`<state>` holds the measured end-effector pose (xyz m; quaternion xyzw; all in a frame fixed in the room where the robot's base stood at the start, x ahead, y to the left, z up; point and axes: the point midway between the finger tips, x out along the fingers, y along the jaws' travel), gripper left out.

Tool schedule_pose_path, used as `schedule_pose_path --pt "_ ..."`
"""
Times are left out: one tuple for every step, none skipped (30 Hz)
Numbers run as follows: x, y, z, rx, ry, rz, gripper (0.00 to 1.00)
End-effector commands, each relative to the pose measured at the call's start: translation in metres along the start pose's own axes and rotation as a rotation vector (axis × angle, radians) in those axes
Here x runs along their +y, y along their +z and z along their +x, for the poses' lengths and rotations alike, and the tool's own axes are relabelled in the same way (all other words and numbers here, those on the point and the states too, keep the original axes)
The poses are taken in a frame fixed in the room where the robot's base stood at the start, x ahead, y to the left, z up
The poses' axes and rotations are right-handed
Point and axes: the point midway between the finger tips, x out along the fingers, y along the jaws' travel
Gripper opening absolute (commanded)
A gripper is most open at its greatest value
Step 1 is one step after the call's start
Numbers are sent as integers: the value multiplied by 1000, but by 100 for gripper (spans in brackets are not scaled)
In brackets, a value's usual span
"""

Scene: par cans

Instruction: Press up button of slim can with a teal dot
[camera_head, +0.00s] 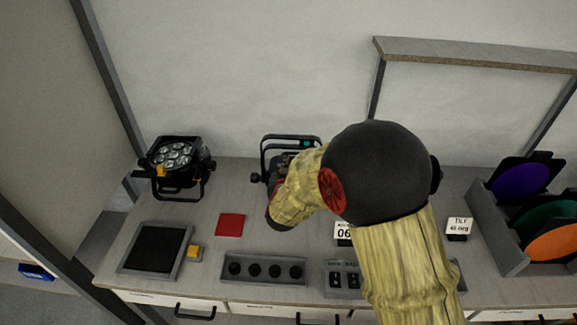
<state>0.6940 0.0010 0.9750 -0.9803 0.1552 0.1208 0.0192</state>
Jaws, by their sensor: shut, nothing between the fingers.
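The slim can (277,141), black with a U-shaped bracket, stands at the back of the bench against the wall. A teal dot (306,143) shows on its upper right part. My wrist covers the can's lower right part, and its buttons cannot be made out. My arm reaches in from the lower right, with the wrist bent in front of the can. My gripper's fingers are hidden behind my own wrist, so I cannot see whether they touch the can.
A wider par can (173,160) with several lenses stands at the left. In front lie a black-topped tray (155,248), a red square (230,225), a strip with several dark knobs (265,270) and a switch box (343,279). Number and tilt cards (459,226) and a colour filter rack (497,233) are right.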

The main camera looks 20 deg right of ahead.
Motion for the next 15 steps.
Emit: schedule_pose_path --pt "0 0 0 0 0 0 0" --pt "0 0 0 0 0 0 0" --pt "0 0 0 0 0 0 0" --pt "0 0 0 0 0 0 0" --pt "0 0 0 0 0 0 0" --pt "0 2 0 0 0 0 0" --pt "0 4 1 0 0 -1 0" --pt "0 8 2 -1 0 -1 0" --pt "0 13 3 -1 0 -1 0" --pt "0 16 4 -1 0 -1 0" --pt "0 18 4 -1 0 -1 0" --pt "0 19 4 -1 0 -1 0" --pt "0 19 4 -2 0 -1 0" --pt "0 19 4 -3 0 -1 0" --pt "0 20 4 -5 0 -2 0"
